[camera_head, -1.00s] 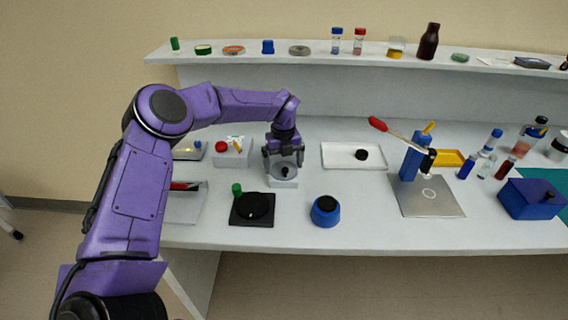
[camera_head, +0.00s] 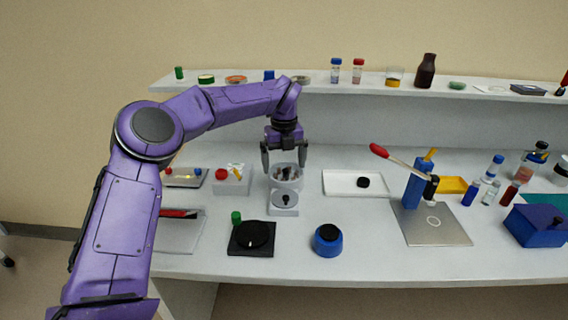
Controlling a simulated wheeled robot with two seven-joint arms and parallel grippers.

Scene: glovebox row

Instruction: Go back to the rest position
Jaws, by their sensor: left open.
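My left gripper (camera_head: 285,160) hangs downward over the back of the bench, its two fingers spread. Below and behind its fingers is a pale round container (camera_head: 287,183) with small dark items in it, partly hidden by the fingers. Just in front of the container is a small white block with a grey disc and black knob (camera_head: 284,203). The fingers appear clear of that knob. My left arm comes in from the left and arches over the bench. My right gripper is not in view.
A black square device with a round top (camera_head: 252,237) and a blue round jar (camera_head: 327,240) stand at the front edge. A white tray (camera_head: 345,190) lies right of the gripper. A blue lever press (camera_head: 412,190) with red handle stands farther right. A shelf (camera_head: 310,82) runs behind.

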